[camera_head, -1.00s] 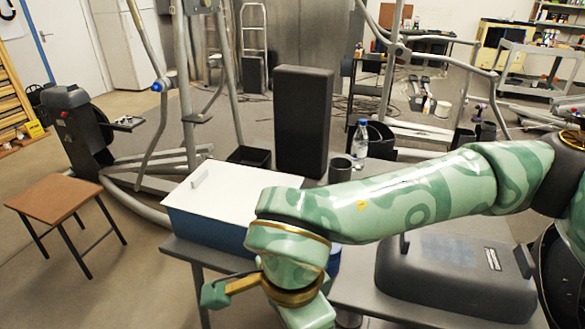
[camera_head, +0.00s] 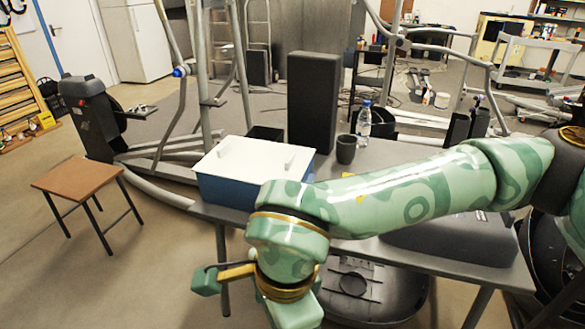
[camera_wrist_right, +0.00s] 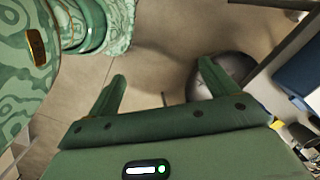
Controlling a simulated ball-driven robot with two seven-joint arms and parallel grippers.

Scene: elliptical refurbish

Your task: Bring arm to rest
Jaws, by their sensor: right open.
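My right arm (camera_head: 400,200), green with a camouflage pattern, comes in from the right in the head view. It is bent at the elbow, and its lower part hangs down in front of the table edge. My right gripper (camera_wrist_right: 165,88) shows in the right wrist view, its two green fingers spread wide apart. Nothing is between them but bare floor. My left arm and left gripper are not in view.
The grey table (camera_head: 375,155) bears a blue box with a white lid (camera_head: 252,160), a tall black block (camera_head: 313,103), a dark cup (camera_head: 346,149), a bottle (camera_head: 363,123) and a dark grey case (camera_head: 455,238) partly behind my arm. A brown stool (camera_head: 78,177) stands left on open floor.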

